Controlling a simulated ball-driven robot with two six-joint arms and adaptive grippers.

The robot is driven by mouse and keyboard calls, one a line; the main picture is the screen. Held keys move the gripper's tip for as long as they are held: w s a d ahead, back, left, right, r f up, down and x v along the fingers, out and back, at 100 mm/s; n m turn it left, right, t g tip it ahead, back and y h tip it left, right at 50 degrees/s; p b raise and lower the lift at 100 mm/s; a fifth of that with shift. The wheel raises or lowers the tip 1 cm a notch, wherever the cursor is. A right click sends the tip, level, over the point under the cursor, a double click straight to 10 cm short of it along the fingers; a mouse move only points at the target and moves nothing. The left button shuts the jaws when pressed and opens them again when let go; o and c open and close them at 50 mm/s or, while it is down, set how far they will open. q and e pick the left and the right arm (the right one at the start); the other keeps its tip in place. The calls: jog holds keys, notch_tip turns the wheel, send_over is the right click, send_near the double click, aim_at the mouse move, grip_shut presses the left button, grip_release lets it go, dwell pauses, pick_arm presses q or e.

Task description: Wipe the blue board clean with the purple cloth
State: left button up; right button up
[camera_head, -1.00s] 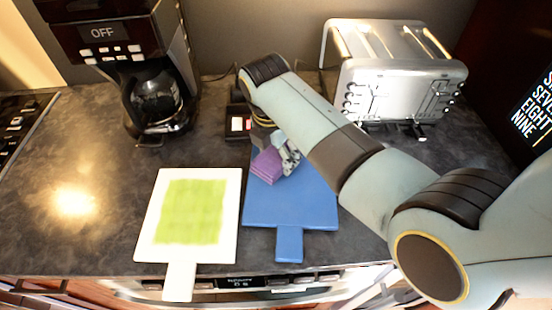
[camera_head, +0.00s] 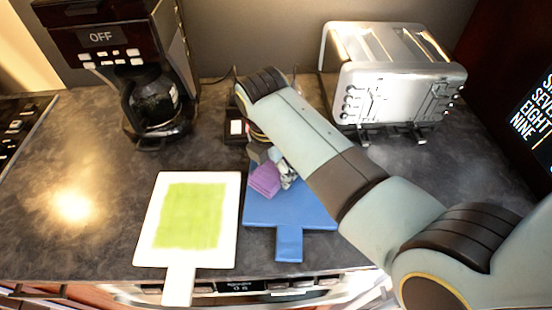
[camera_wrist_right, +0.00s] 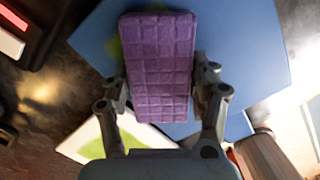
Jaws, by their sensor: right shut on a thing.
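The blue board (camera_head: 300,216) lies on the counter with its handle toward the front edge. It also shows in the right wrist view (camera_wrist_right: 245,50). My right gripper (camera_head: 280,172) is over the board's left part and is shut on the purple cloth (camera_head: 265,180). In the right wrist view the purple cloth (camera_wrist_right: 158,62) is a thick gridded block between the two fingers (camera_wrist_right: 160,95). A green patch shows on the board just left of the cloth in that view. Whether the cloth touches the board I cannot tell. My right arm hides the board's upper right part. My left gripper is out of view.
A white board (camera_head: 150,245) with a green patch lies left of the blue board. A coffee maker (camera_head: 125,50) stands at the back left and a silver toaster (camera_head: 395,85) at the back right. A dark device (camera_head: 236,128) with a lit display sits behind the blue board.

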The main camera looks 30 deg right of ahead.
jog(key=shift+s+a, duration=0.2)
jog(key=shift+s, duration=0.15)
jog(key=shift+w+d, duration=0.7)
jog(key=shift+w, duration=0.35)
jog(key=shift+w+d, duration=0.7)
jog(key=shift+w, duration=0.3)
jog(key=shift+s+a+r, duration=0.1)
jog(key=shift+r, duration=3.95)
jog(key=shift+f, duration=0.1)
